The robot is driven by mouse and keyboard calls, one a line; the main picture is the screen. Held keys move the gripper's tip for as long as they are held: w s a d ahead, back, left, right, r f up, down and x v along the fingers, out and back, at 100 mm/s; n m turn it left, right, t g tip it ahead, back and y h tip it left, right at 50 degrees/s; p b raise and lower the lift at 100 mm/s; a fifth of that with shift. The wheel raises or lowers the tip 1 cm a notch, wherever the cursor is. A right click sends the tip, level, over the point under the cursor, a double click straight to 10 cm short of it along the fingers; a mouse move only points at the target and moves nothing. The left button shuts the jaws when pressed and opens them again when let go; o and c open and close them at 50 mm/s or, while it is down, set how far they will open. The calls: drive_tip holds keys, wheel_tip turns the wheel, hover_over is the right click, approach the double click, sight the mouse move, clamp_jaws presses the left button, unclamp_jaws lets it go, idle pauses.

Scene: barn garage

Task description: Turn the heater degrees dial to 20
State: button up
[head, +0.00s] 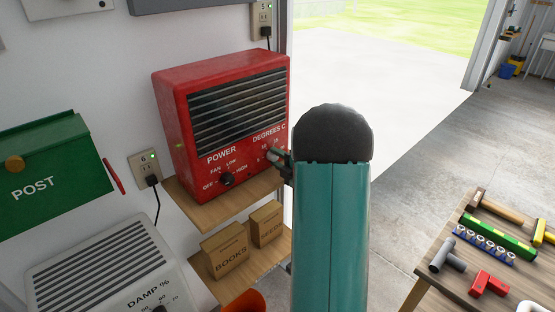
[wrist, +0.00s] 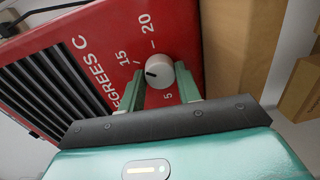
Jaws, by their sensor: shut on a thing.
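The red heater (head: 228,120) stands on a wooden shelf, with POWER and DEGREES C printed on its front. In the wrist view its pale round degrees dial (wrist: 160,71) sits between the two green fingers of my gripper (wrist: 162,88), which is shut on it. The dial's dark pointer mark faces left in that view, below the 15 label and well away from the 20 label; the 5 label is beneath the dial. The 10 label is not readable there. In the head view my gripper (head: 280,160) is at the heater's lower right, and my arm hides part of that area.
The black power knob (head: 226,179) is left of the degrees dial. Cardboard boxes (head: 225,250) stand on the shelf below. A green POST box (head: 55,175) and a white DAMP unit (head: 105,270) are at left. A table with tools (head: 455,285) is at right.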

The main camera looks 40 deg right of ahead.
drive_tip(key=m, duration=0.5)
drive_tip(key=shift+y, duration=0.3)
drive_tip(key=m, duration=0.5)
drive_tip(key=shift+d, duration=0.1)
drive_tip(key=o, duration=1)
drive_tip(key=shift+c, duration=0.2)
drive_tip(key=shift+s, duration=0.1)
drive_tip(key=s, duration=1.3)
drive_tip(key=shift+s+d+r, duration=0.3)
drive_tip(key=shift+d+r, duration=0.05)
drive_tip(key=shift+d, duration=0.05)
drive_tip(key=shift+w+r, duration=0.1)
